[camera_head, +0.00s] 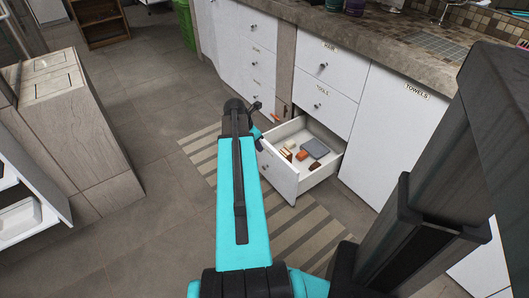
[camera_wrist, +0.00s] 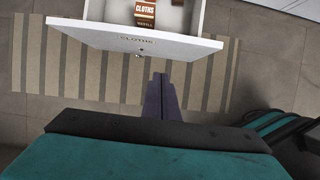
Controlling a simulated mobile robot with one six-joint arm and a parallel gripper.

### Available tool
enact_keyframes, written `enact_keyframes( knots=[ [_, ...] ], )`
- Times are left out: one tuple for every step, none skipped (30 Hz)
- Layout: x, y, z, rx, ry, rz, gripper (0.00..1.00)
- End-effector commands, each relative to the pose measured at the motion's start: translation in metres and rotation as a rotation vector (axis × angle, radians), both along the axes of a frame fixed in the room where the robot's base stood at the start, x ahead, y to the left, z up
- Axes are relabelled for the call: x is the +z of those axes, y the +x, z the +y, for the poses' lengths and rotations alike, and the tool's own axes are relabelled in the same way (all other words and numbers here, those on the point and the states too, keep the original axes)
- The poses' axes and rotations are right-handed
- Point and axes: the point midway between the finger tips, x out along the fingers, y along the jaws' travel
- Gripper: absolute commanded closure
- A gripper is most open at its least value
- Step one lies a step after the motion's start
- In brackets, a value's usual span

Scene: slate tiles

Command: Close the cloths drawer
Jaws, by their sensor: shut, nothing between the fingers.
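The cloths drawer (camera_head: 279,170) is a white drawer, pulled out at the bottom of the counter's drawer stack. Several small brown and orange items and a grey flat item (camera_head: 315,148) lie inside. My gripper (camera_head: 257,107) is at the drawer's left in the head view. In the wrist view its dark fingers (camera_wrist: 160,82) are together and empty, on the outer side of the drawer front. I cannot tell whether they touch it.
Two closed drawers, the upper one (camera_head: 329,69) labelled, are above the open one. A closed TOWELS door (camera_head: 387,140) is to the right. A striped mat (camera_head: 205,149) lies on the tiled floor. A wooden cabinet (camera_head: 75,130) stands at left, with open floor between.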

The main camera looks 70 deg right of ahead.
Motion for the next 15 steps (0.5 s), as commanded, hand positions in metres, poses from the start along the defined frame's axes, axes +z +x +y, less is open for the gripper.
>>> enact_keyframes(
  knots=[
    [-0.003, -0.001, -0.001, 0.000, 0.000, 0.000, 1.00],
    [-0.005, -0.001, -0.002, 0.000, 0.001, 0.001, 1.00],
    [-0.008, -0.001, -0.003, 0.000, 0.001, 0.001, 1.00],
    [-0.011, -0.002, -0.003, 0.000, 0.001, 0.000, 1.00],
    [-0.013, -0.003, -0.004, -0.001, 0.001, 0.000, 1.00],
    [-0.018, -0.004, -0.006, -0.002, 0.002, 0.001, 1.00],
    [-0.021, -0.004, -0.007, -0.001, 0.002, 0.001, 1.00],
    [-0.025, -0.005, -0.008, -0.002, 0.002, 0.001, 1.00],
    [-0.030, -0.006, -0.010, -0.002, 0.002, 0.001, 1.00],
    [-0.034, -0.007, -0.011, -0.002, 0.002, 0.001, 1.00],
    [-0.038, -0.008, -0.013, -0.002, 0.002, 0.001, 1.00],
    [-0.043, -0.009, -0.014, -0.002, 0.002, 0.001, 1.00],
    [-0.047, -0.010, -0.016, -0.002, 0.002, 0.001, 1.00],
    [-0.052, -0.011, -0.017, -0.002, 0.002, 0.001, 1.00],
    [-0.057, -0.012, -0.019, -0.002, 0.002, 0.001, 1.00]
  ],
)
